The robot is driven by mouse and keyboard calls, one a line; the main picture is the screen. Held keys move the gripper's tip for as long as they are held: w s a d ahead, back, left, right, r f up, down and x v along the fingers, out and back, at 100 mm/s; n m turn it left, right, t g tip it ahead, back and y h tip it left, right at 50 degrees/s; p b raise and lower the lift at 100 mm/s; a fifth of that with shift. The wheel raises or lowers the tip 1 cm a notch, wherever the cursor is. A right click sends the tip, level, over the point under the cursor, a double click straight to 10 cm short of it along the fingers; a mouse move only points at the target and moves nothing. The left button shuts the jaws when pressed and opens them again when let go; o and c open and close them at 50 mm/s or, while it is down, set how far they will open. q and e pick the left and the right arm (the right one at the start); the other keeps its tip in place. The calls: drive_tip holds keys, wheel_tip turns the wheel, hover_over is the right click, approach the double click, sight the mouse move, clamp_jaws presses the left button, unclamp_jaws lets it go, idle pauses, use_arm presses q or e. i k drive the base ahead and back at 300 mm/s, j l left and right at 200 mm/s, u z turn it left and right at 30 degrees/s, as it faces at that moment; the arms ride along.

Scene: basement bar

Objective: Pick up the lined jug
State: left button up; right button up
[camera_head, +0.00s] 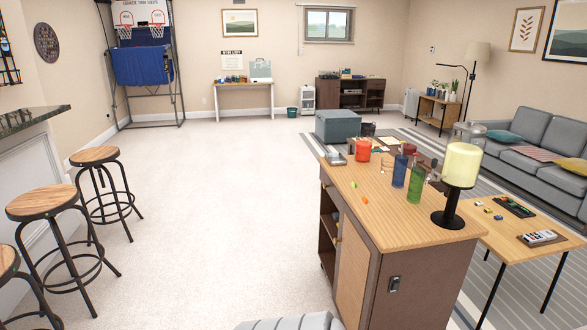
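I cannot pick out a lined jug for certain. On the wooden top of the brown cabinet (350,205) stand a blue glass vessel (399,170), a green glass vessel (416,184) and an orange-red cup (362,150). A pale yellow cylinder on a black stand (461,167) is at the right end of the top. Neither of my grippers is in view.
A low table (500,232) with remotes (538,237) stands right of the cabinet. Several bar stools (95,155) line the counter at left. A grey sofa (534,130) is at right. The pale carpet (220,200) between stools and cabinet is clear.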

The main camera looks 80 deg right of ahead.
sight(363, 146)
drive_tip(key=l+z, duration=0.1)
drive_tip(key=z, duration=3.4)
drive_tip(key=l, duration=0.1)
